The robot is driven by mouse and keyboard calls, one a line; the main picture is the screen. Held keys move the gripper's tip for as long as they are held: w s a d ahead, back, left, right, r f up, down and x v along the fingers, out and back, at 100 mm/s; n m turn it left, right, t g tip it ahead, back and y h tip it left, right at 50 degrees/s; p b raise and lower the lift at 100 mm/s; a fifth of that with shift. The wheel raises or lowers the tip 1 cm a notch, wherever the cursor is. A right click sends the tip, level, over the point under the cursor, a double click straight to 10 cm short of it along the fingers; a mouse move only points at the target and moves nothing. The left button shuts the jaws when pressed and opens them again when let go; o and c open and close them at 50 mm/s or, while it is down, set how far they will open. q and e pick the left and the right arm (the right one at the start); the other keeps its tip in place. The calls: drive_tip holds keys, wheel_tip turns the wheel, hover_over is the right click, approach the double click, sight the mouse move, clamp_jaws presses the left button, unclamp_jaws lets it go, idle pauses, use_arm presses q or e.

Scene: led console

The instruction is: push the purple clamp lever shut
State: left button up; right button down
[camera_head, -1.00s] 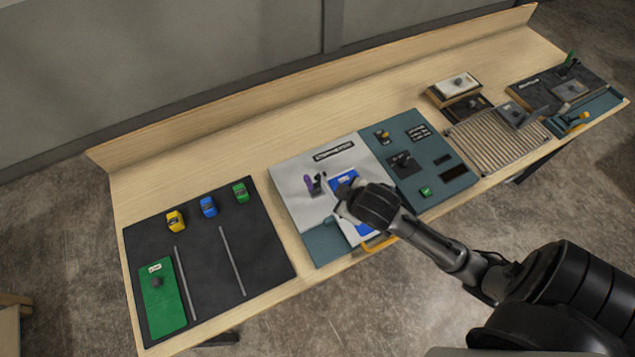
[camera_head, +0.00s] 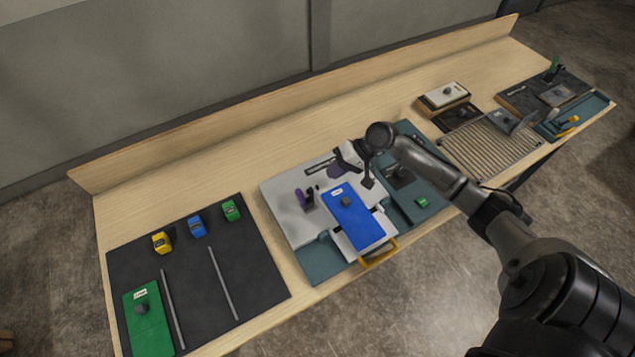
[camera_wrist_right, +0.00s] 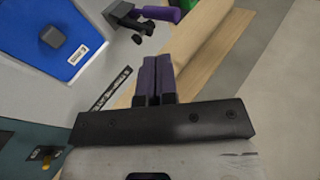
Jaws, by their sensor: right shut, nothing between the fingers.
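The purple clamp lever (camera_head: 303,198) stands up beside its dark clamp body on the light grey panel (camera_head: 283,213), left of the blue plate (camera_head: 353,217). In the right wrist view the purple lever (camera_wrist_right: 164,14) shows at the top, beyond the fingertips and apart from them. My right gripper (camera_head: 336,171) is above the panel's back part, to the right of and behind the lever. In the wrist view its two purple fingers (camera_wrist_right: 156,62) are together with nothing between them. My left gripper is not in view.
A yellow handle (camera_head: 378,254) sticks out at the panel's front. A teal panel (camera_head: 408,207) with switches adjoins on the right. A black mat (camera_head: 256,262) with yellow, blue and green blocks lies to the left. The wooden tabletop behind the panels (camera_head: 235,163) is clear.

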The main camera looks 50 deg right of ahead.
sight(311, 189)
drive_tip(key=p+x, duration=0.1)
drive_tip(key=x, duration=0.8)
drive_tip(key=shift+w+a+f, duration=0.1)
drive_tip(key=shift+a+f, duration=0.15)
